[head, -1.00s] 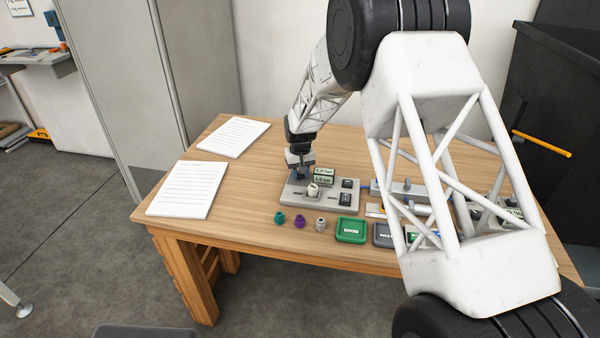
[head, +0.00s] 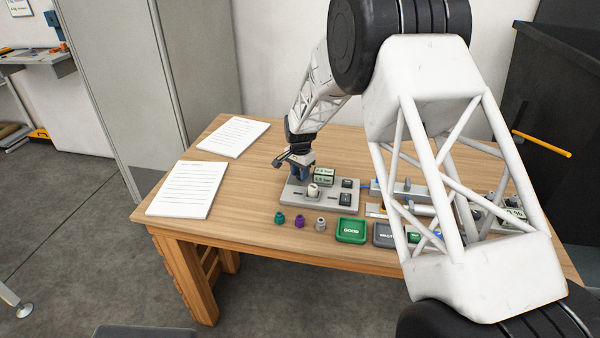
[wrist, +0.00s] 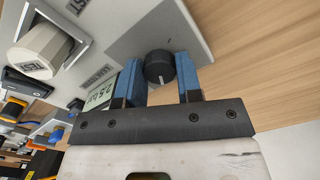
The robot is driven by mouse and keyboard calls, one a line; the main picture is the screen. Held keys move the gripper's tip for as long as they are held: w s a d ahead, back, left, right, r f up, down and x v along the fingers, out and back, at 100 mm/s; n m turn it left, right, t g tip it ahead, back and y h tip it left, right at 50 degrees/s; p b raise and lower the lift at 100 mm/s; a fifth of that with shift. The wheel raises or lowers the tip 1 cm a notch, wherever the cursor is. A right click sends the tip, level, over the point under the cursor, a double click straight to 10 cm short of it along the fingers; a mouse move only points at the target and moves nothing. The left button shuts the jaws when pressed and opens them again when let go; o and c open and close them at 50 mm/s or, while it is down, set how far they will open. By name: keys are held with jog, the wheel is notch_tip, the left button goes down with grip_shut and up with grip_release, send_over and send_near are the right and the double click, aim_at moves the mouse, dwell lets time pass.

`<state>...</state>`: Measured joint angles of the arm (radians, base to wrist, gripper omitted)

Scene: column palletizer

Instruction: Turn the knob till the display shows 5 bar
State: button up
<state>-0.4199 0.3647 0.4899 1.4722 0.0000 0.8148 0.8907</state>
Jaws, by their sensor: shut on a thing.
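The black round knob (wrist: 159,67) with a pale pointer line sits on the grey panel (wrist: 150,30). In the wrist view my gripper (wrist: 166,78) is shut on the knob, one blue finger at each side. The display (wrist: 102,94) beside the left finger is tilted and partly covered; it seems to read 2.5. In the head view my gripper (head: 298,172) is at the back left of the panel (head: 330,202), and the knob is hidden behind it. Two small display windows (head: 323,176) show there, their digits too small to read surely.
A pale fitting marked TEST (wrist: 40,50) stands on the panel close by; it also shows in the head view (head: 313,190). Small green, purple and grey parts (head: 299,221) and a green GOOD tray (head: 351,230) stand in front. Paper sheets (head: 187,189) lie left on bare table.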

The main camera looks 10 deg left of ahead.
jog(key=shift+m, duration=1.7)
jog(key=o, duration=0.9)
jog(key=shift+o, duration=0.2)
jog(key=shift+r, duration=3.9)
